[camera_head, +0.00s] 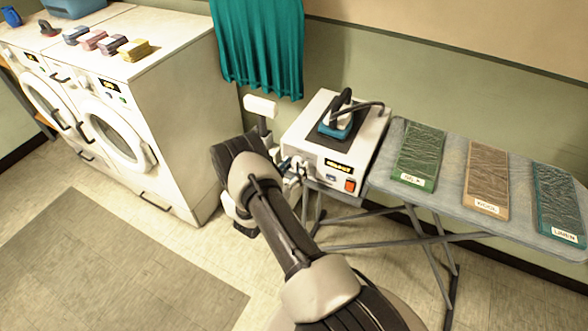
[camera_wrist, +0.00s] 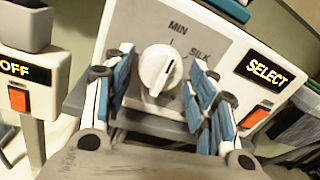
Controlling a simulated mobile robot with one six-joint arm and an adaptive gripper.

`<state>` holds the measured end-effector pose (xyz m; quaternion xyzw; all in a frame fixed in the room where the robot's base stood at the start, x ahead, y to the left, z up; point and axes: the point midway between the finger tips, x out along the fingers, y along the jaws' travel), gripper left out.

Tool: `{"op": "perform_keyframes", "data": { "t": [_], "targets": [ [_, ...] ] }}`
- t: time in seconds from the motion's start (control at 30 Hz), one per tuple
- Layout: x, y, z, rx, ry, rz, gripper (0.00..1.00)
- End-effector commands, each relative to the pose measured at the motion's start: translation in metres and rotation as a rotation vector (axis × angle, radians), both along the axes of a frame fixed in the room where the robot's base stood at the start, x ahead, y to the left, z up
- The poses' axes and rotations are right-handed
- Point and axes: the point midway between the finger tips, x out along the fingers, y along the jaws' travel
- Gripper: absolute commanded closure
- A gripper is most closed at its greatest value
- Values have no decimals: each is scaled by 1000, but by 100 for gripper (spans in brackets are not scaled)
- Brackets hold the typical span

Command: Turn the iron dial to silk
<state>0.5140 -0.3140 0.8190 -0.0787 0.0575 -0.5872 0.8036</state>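The iron dial (camera_wrist: 161,72) is a round white knob on a grey plate, on the front of the white iron station (camera_head: 311,152). Its dark pointer line aims up and slightly right, roughly at the MIN mark (camera_wrist: 178,27). The SILK mark (camera_wrist: 200,49) is on the plate to the right of MIN. My gripper (camera_wrist: 160,92) is open, with one blue-padded finger left of the dial and one right of it. A gap shows between each finger and the knob. In the head view, my arm and gripper largely hide the dial.
The station has a SELECT display (camera_wrist: 265,70) and red switch (camera_wrist: 254,118). An iron (camera_head: 337,122) stands on top. Another unit with an OFF display (camera_wrist: 25,70) is at left in the wrist view. An ironing board (camera_head: 450,165) with labelled cloths is at right; washers (camera_head: 175,130) are at left.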

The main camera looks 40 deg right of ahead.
Motion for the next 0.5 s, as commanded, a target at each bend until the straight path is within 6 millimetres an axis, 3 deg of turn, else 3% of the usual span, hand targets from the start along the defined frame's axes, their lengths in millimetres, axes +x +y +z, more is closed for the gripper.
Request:
{"op": "perform_keyframes", "data": {
  "t": [0.5],
  "targets": [
    [0,0,0,0,0,0,84]
  ]
}}
